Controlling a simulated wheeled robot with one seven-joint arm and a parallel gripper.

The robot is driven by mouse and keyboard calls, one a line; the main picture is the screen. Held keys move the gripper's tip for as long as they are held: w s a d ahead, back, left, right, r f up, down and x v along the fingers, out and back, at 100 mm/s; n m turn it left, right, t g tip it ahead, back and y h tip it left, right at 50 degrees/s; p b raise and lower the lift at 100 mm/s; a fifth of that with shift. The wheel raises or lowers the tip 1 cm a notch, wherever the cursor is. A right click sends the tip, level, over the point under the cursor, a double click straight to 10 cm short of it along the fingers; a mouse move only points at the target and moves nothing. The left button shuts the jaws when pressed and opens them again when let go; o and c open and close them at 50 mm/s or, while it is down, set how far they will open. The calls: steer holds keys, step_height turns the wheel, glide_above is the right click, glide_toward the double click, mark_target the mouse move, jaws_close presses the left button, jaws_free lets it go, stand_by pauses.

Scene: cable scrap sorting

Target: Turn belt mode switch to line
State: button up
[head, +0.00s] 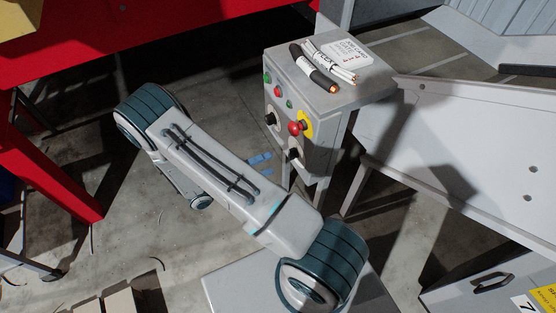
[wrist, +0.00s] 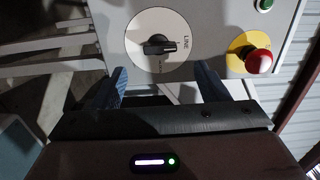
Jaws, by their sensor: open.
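The belt mode switch is a black knob (wrist: 159,45) on a round white plate in the wrist view. Its bar lies left to right in that picture. The word LINE is printed at the plate's right; a second label below the knob is too small to read. In the head view the knob I take for it (head: 293,154) is low on the grey control box (head: 334,98). My gripper (wrist: 164,83) is open and empty, its two blue fingers apart. The knob lies beyond the fingertips, between them in the picture. In the head view my arm partly hides the gripper (head: 261,163).
A red emergency button (wrist: 259,61) on a yellow plate is right of the switch in the wrist view. A green button (wrist: 265,4) is above it. Cable pieces (head: 318,66) lie on the box top. A grey chute (head: 455,150) stands right of the box, a red frame (head: 50,160) left.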

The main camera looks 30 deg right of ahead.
steer(key=a, duration=0.7)
steer(key=shift+s+b, duration=0.15)
steer(key=shift+b, duration=0.15)
steer(key=shift+r, duration=0.1)
steer(key=s+d+r+n+y+p, duration=0.1)
steer(key=s+r+n+y, duration=0.3)
steer(key=r+n, duration=0.6)
steer(key=s+d+r+n+t+y+p, duration=0.1)
steer(key=s+r+n+y, duration=0.3)
steer(key=r+n+y, duration=0.4)
steer(key=s+d+r+n+t+y+p, duration=0.1)
steer(key=s+r+n+y, duration=0.3)
steer(key=r+n, duration=0.9)
steer(key=shift+r+n+y+p, duration=0.25)
steer(key=shift+n+y+p, duration=0.6)
steer(key=shift+n, duration=1.25)
